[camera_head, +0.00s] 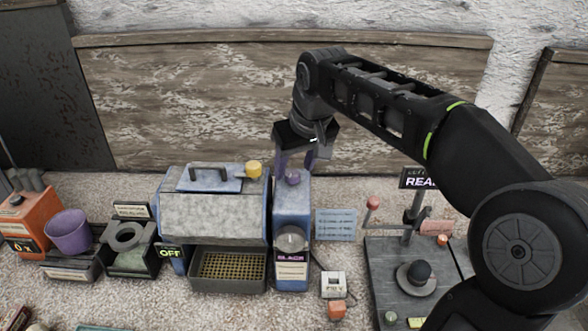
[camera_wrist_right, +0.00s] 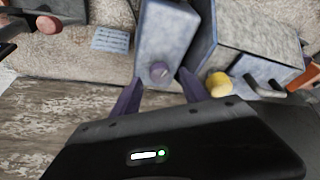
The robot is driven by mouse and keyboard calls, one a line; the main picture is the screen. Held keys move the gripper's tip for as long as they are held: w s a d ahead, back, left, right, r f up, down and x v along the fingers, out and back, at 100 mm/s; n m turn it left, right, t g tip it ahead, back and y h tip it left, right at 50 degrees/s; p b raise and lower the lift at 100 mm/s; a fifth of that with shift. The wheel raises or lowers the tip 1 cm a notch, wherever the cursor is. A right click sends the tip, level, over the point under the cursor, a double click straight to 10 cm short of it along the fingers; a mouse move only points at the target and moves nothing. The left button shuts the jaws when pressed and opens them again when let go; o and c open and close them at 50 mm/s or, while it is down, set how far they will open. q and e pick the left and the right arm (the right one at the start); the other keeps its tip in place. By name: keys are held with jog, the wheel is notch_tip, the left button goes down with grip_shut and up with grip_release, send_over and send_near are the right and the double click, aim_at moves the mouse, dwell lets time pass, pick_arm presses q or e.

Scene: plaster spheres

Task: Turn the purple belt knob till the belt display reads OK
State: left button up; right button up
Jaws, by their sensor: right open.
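The purple knob (camera_head: 293,178) sits on top of the narrow blue-grey housing (camera_head: 292,207). A small dark display (camera_head: 291,257) on the housing's front has purple letters that look like SLACK. My right gripper (camera_head: 296,161) is over the housing, fingers pointing down and spread. In the right wrist view the knob (camera_wrist_right: 158,72) lies between the lines of the two purple fingers (camera_wrist_right: 160,80), close to the tips, with a gap on each side. I cannot tell whether the tips reach down beside it. My left gripper is not in view.
A wide grey machine with a yellow knob (camera_head: 254,169) stands close to the left, with a mesh tray (camera_head: 228,270) in front. A blue card (camera_head: 335,224) lies to the right. A dark stand (camera_head: 397,280) is at right, under my arm. A purple cup (camera_head: 69,232) is at left.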

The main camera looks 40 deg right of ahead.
jog(key=v, duration=0.6)
jog(key=shift+f, duration=0.1)
dwell(0.4)
